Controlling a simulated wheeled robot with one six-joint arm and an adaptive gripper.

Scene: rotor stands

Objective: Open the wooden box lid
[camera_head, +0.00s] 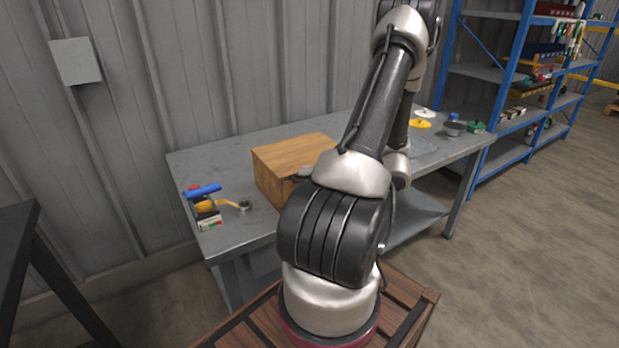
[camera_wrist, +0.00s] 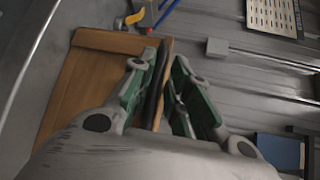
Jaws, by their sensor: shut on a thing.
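The wooden box (camera_head: 283,165) stands on the grey workbench, partly hidden behind my arm. Its lid (camera_head: 300,148) looks flat and closed in the head view. In the wrist view the box's wooden lid (camera_wrist: 92,72) fills the left side and is tilted in the picture. My gripper (camera_wrist: 166,60) is at the lid's edge, with one green-padded finger on each side of it. It is shut on the lid's edge, beside a dark strip. In the head view my fingers are mostly hidden by the arm.
The workbench (camera_head: 222,160) is clear behind the box. A blue-handled tool and small items (camera_head: 207,205) lie at its left end. Yellow and white discs (camera_head: 421,123) stand at its right end. Blue shelving (camera_head: 510,80) is at the right, and a corrugated wall runs behind.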

